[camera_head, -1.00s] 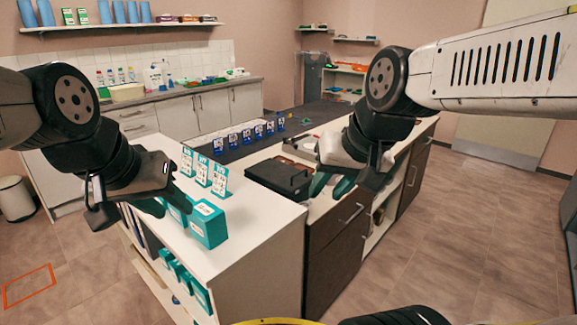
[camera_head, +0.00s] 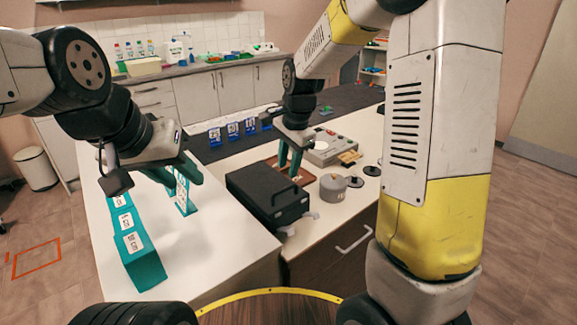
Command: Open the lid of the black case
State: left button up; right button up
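The black case (camera_head: 262,188) lies flat with its lid down on the white counter, its handle side facing the front right. My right gripper (camera_head: 290,166) points down just behind the case, over the brown tray. Its two teal fingers are apart with nothing seen between them; whether they touch the tray or case is unclear. My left gripper (camera_head: 174,178) is above the white counter at left, clear of the case. Its teal fingers look apart and empty, partly hidden by its dark body.
Teal boxes (camera_head: 140,258) stand at the left counter edge, near a card stand (camera_head: 183,195). A grey round pot (camera_head: 333,188), black discs and a grey device (camera_head: 334,150) sit right of the case. Blue card stands (camera_head: 232,131) line the back.

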aim_at(285, 190)
jog(key=x, duration=0.8)
jog(key=shift+w+d+f, duration=0.1)
jog(key=shift+w+f, duration=0.1)
jog(key=shift+w, duration=0.15)
jog(key=shift+c, duration=0.3)
grip_shut()
dwell(0.8)
